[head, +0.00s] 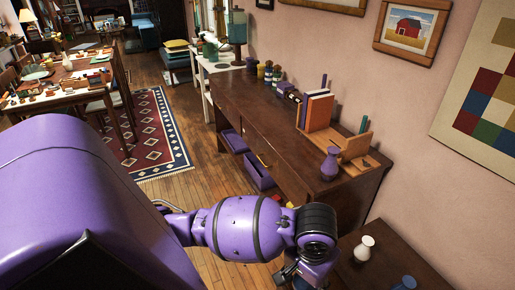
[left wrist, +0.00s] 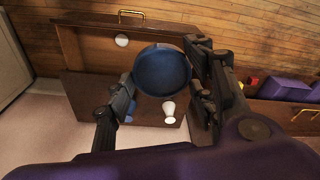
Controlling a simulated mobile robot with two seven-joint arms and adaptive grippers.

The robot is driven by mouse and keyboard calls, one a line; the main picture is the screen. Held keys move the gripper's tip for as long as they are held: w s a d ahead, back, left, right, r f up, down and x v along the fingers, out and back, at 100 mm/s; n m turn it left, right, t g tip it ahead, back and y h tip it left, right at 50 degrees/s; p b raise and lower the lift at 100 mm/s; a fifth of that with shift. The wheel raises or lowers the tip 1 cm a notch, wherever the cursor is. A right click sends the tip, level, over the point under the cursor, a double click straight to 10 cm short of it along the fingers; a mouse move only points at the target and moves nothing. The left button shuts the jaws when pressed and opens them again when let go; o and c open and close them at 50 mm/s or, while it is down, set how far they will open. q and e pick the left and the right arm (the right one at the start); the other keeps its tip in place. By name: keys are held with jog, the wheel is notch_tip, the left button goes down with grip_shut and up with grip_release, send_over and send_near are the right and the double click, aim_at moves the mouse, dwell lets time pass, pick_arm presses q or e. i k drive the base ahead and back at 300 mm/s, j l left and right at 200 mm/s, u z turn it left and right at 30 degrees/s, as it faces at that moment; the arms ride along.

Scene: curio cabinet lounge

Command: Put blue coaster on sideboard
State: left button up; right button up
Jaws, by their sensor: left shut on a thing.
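The blue coaster (left wrist: 162,70), a round disc with a raised rim, is between the fingers of my left gripper (left wrist: 165,82) in the left wrist view. The gripper is shut on it and holds it above a low dark wooden cabinet (left wrist: 85,88). In the head view this cabinet (head: 405,268) is at the bottom right; my left gripper (head: 288,274) is beside it, partly cut off, and the coaster is hidden. A longer brown wooden cabinet (head: 240,95) stands along the wall. I cannot tell which one is the sideboard. My right gripper is not in view.
A white vase (head: 364,248) and a blue object (head: 405,283) stand on the low cabinet. Its open drawer (left wrist: 90,45) holds a white round item (left wrist: 122,40).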

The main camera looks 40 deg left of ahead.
aim_at(275, 121)
jog(key=i+j, duration=0.2)
jog(key=j, duration=0.35)
jog(key=i+j, duration=0.2)
jog(key=j, duration=0.3)
jog(key=i+j, duration=0.2)
jog(key=j, duration=0.35)
jog(key=i+j, duration=0.25)
jog(key=j, duration=0.25)
jog(key=i+j, duration=0.2)
jog(key=j, duration=0.35)
jog(key=i+j, duration=0.2)
jog(key=j, duration=0.35)
jog(key=i+j, duration=0.2)
jog(key=j, duration=0.3)
jog(key=i+j, duration=0.2)
jog(key=j, duration=0.35)
jog(key=z, duration=0.05)
